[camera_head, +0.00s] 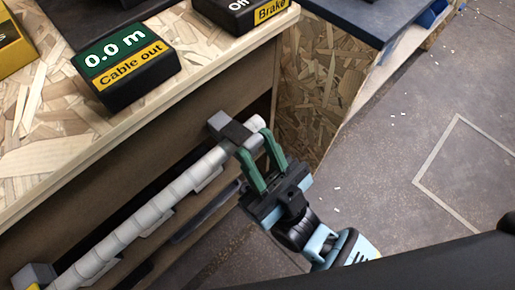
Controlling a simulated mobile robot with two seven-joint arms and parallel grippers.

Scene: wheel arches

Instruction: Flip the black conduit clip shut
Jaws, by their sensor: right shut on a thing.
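The black conduit clip (235,131) sits at the upper right end of the white segmented conduit (150,212), beside a small grey block (217,121). The conduit runs diagonally along the front face of the wooden bench. My right gripper (254,143), with green fingers, reaches in from the lower right. Its fingertips are at the clip's lower right end, a little apart, and shut on the clip. The fingers hide part of the clip and the conduit's end, so I cannot tell whether the clip is closed. My left gripper is not in view.
The chipboard bench top (60,160) lies above the conduit. On it stand a black box reading "0.0 m, Cable out" (125,65) and a "Brake" box (240,12). Open grey floor (440,120) lies further right.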

